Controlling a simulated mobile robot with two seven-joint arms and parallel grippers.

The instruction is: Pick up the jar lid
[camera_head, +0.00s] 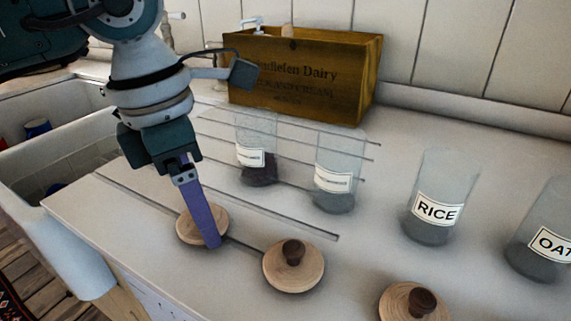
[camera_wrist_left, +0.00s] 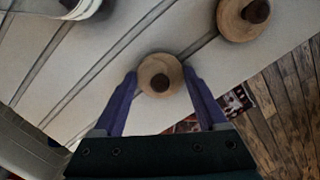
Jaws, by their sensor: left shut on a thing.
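My left gripper (camera_head: 213,240) reaches down from the upper left with its purple fingers shut on a round wooden jar lid (camera_head: 186,228). In the left wrist view the gripper (camera_wrist_left: 160,76) has one finger on each side of this lid (camera_wrist_left: 148,68), and its dark knob shows between them. The lid looks level on or close to the counter; I cannot tell whether it touches. A second lid (camera_head: 309,267) with a dark knob lies to its right, and also shows in the wrist view (camera_wrist_left: 231,22). A third lid (camera_head: 391,303) lies at the bottom edge. My right gripper is not in view.
Several open glass jars stand behind the lids, among them the rice jar (camera_head: 430,222) and the oat jar (camera_head: 541,252). A wooden dairy crate (camera_head: 340,85) stands against the wall. A white sink (camera_head: 25,185) is at left. Drain grooves cross the white counter (camera_head: 125,205).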

